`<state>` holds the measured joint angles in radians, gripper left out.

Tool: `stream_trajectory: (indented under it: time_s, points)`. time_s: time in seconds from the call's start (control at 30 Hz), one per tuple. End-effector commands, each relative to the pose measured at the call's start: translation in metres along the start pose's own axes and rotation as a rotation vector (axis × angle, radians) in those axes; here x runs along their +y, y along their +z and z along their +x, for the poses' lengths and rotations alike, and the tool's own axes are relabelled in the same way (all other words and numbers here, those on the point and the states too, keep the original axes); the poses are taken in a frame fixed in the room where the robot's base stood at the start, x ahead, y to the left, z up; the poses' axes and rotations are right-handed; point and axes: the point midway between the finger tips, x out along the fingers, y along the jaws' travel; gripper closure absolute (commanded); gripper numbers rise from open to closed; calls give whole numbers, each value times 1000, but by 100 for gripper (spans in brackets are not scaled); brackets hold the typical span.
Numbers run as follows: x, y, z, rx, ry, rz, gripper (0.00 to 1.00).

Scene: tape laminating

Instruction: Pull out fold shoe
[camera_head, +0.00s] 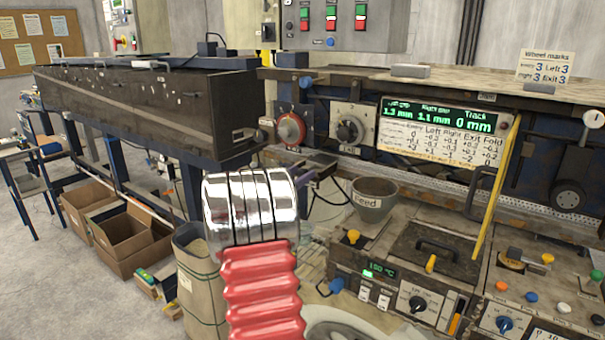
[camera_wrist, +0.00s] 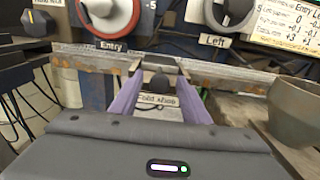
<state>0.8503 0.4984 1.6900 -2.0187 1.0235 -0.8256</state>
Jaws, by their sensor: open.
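A label reading "Fold shoe" (camera_wrist: 157,99) shows between the two purple fingers in the wrist view. A dark round knob (camera_wrist: 160,83) sits just above this label. My gripper (camera_wrist: 161,70) is open, with one finger on each side of the knob in the picture. I see a gap on both sides and cannot tell how deep the knob lies between the fingers. In the head view a purple finger shows small beside my arm, under the dials; the knob cannot be made out there.
A metal rail (camera_wrist: 232,72) crosses behind the fingertips. The Entry dial (camera_head: 291,129) and Left dial (camera_head: 350,130) are above. A grey Feed bowl (camera_head: 374,200) stands close on the right. A long dark housing (camera_head: 150,105) lies left, with cables below it.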

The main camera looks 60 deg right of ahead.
Motion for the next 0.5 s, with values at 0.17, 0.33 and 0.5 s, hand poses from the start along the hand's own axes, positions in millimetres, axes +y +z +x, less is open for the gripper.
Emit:
stream_trajectory:
  time_s: [0.17,0.33,0.5]
  points:
    - [0,0,13,0,-1,0,58]
    - [0,0,14,1,0,0,58]
    - [0,0,14,0,0,0,61]
